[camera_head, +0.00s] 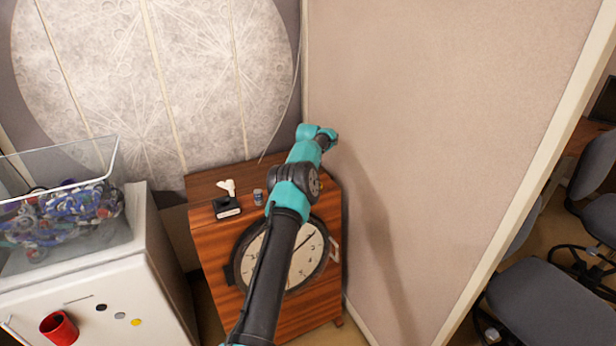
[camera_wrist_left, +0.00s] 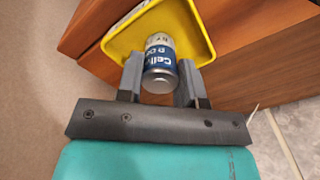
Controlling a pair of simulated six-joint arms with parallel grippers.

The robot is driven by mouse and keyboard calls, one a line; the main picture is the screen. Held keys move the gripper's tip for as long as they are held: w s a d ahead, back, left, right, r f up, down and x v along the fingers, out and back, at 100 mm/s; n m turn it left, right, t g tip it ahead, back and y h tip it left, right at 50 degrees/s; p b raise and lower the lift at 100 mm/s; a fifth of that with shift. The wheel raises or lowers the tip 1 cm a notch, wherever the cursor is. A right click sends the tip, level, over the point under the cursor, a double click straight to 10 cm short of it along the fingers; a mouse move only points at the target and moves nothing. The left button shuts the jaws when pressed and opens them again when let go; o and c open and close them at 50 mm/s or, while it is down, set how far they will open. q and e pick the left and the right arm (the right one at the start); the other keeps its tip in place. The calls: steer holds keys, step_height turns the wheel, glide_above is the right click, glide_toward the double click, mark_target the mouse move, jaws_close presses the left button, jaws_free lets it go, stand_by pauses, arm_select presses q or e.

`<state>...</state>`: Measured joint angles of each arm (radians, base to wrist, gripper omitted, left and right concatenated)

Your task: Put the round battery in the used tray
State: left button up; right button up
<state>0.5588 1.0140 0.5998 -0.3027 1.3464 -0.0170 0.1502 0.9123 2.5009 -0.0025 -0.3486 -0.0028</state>
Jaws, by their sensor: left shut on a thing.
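The round battery (camera_wrist_left: 160,64) has a silver end and a blue label. It shows in the left wrist view between the two fingers of my left gripper (camera_wrist_left: 161,74), which is shut on it. A yellow tray (camera_wrist_left: 116,41) with a raised rim lies behind the battery in that view, on a wooden top. The battery overlaps the tray's open inside; I cannot tell whether it touches the tray. In the head view my left arm reaches over the wooden cabinet (camera_head: 218,240) to its far right corner, and its links hide the battery and tray. My right gripper is not in view.
A small dark cylinder (camera_head: 258,197) and a white figure on a black base (camera_head: 227,207) stand on the cabinet top. A beige partition (camera_head: 430,130) rises close on the right. A clear bin (camera_head: 70,205) sits on a white cabinet (camera_head: 110,280) at left.

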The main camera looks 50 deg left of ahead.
arm_select(q)
steer(key=shift+f, duration=0.15)
steer(key=o, duration=1)
